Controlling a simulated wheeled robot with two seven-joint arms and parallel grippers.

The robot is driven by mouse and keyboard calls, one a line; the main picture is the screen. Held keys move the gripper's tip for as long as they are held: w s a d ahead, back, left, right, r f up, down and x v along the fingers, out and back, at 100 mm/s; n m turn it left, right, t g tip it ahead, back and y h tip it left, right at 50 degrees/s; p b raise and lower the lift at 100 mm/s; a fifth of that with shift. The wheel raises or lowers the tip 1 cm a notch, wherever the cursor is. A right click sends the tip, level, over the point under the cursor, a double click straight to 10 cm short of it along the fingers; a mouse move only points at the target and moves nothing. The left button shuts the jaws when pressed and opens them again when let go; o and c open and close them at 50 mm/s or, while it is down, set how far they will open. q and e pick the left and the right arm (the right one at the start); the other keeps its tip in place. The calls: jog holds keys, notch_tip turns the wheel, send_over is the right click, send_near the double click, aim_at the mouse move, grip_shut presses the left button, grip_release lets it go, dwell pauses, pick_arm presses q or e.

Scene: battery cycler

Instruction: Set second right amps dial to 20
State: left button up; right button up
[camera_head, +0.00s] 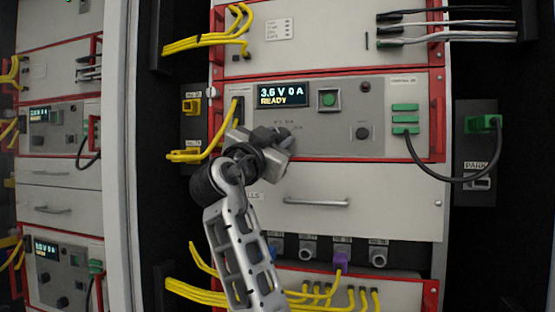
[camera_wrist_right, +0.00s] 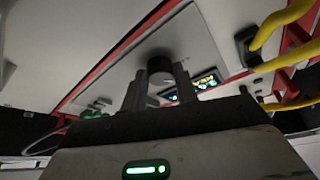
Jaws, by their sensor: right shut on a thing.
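The cycler panel (camera_head: 305,118) in the middle of the head view has a display (camera_head: 281,95) reading "3.6 V 0 A" and "READY". My right gripper (camera_head: 280,138) is at the panel just below the display. In the right wrist view, my right gripper (camera_wrist_right: 158,88) has its two fingers on either side of a round black dial (camera_wrist_right: 160,66), shut on it. In the head view the gripper hides most of this dial and its scale, so I cannot read its setting. My left gripper is not in view.
A second black knob (camera_head: 362,132) and a green button (camera_head: 328,99) are further right on the panel. Yellow cables (camera_head: 205,150) run close to the left of my gripper. Green plugs (camera_head: 405,118) with a dark cable are at the right. A drawer handle (camera_head: 316,202) is below.

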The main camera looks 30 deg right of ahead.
jog(key=m+g, duration=0.2)
jog(key=m, duration=0.2)
jog(key=shift+w+a+r+b, duration=0.1)
jog(key=shift+b, duration=0.3)
jog(key=shift+r+m+g, duration=0.15)
jog(key=shift+m+g, duration=0.25)
jog(key=shift+m, duration=0.7)
jog(key=shift+w+a+r+m+g+y+p, duration=0.15)
jog(key=shift+m+g+p, duration=0.25)
jog(key=shift+m, duration=0.6)
jog(key=shift+s+d+m+g+y+p, duration=0.15)
jog(key=shift+m+g+p, duration=0.3)
jog(key=shift+m, duration=0.55)
jog(key=shift+w+a+r+m+g+y+p, duration=0.15)
jog(key=shift+m+g+p, duration=0.25)
jog(key=shift+m, duration=0.6)
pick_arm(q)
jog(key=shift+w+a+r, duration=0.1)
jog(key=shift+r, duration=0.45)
pick_arm(e)
jog(key=shift+f+m, duration=0.1)
jog(key=shift+m, duration=0.2)
jog(key=o, duration=1)
jog(key=shift+c, duration=0.2)
